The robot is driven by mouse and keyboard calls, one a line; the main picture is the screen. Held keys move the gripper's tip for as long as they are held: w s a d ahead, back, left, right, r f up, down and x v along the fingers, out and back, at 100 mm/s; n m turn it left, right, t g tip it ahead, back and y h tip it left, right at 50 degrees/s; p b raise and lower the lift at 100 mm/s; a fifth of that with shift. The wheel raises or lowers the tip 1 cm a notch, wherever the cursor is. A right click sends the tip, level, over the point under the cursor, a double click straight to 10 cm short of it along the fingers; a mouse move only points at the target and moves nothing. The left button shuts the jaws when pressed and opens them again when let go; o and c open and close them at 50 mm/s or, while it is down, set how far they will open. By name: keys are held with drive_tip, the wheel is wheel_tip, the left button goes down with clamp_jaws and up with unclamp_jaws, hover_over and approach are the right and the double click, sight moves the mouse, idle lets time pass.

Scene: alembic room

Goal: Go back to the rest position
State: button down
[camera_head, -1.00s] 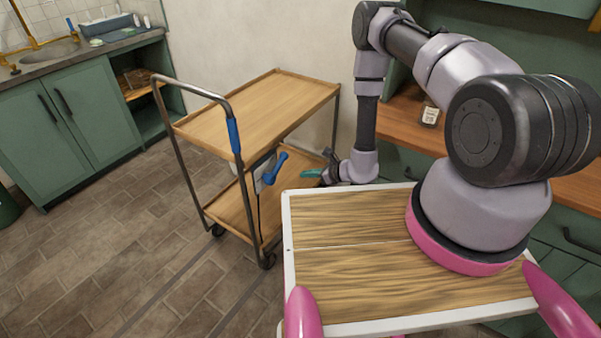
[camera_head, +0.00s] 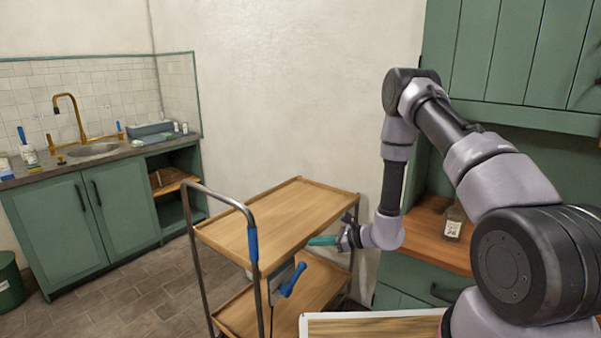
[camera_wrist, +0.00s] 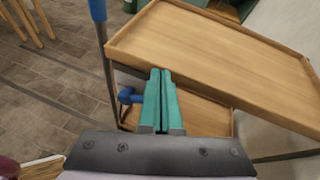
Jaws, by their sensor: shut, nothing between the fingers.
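My gripper (camera_head: 322,241) has teal fingers and is at the end of my bent arm, close to the right side of the wooden trolley (camera_head: 289,213). In the head view its fingers point left, toward the trolley's top shelf edge. In the wrist view the fingers (camera_wrist: 160,98) lie together, shut and empty, in front of the trolley's shelves (camera_wrist: 215,58). I cannot tell the exact gap between fingers and trolley.
A blue-handled thing (camera_head: 293,281) hangs at the trolley's side. The trolley's metal handle (camera_head: 222,196) rises at its left end. A sink counter (camera_head: 95,160) stands at the left. A wooden counter with a labelled jar (camera_head: 454,222) is at the right.

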drive_tip(key=s+r+n+g, duration=0.2)
drive_tip(key=r+n, duration=0.1)
drive_tip(key=r, duration=0.7)
drive_tip(key=s+d+r+n+g, duration=0.1)
drive_tip(key=s+r+n, duration=0.25)
drive_tip(key=r, duration=0.55)
drive_tip(key=s+r+n+g, duration=0.2)
drive_tip(key=r+n, duration=0.2)
drive_tip(key=r, duration=0.6)
drive_tip(key=s+d+r+n+t+h, duration=0.6)
drive_tip(key=s+d+r+h, duration=0.4)
drive_tip(key=s+d+r, duration=0.8)
drive_tip(key=shift+s+n+t, duration=0.2)
drive_tip(key=shift+n+t, duration=0.1)
drive_tip(key=shift+n, duration=0.05)
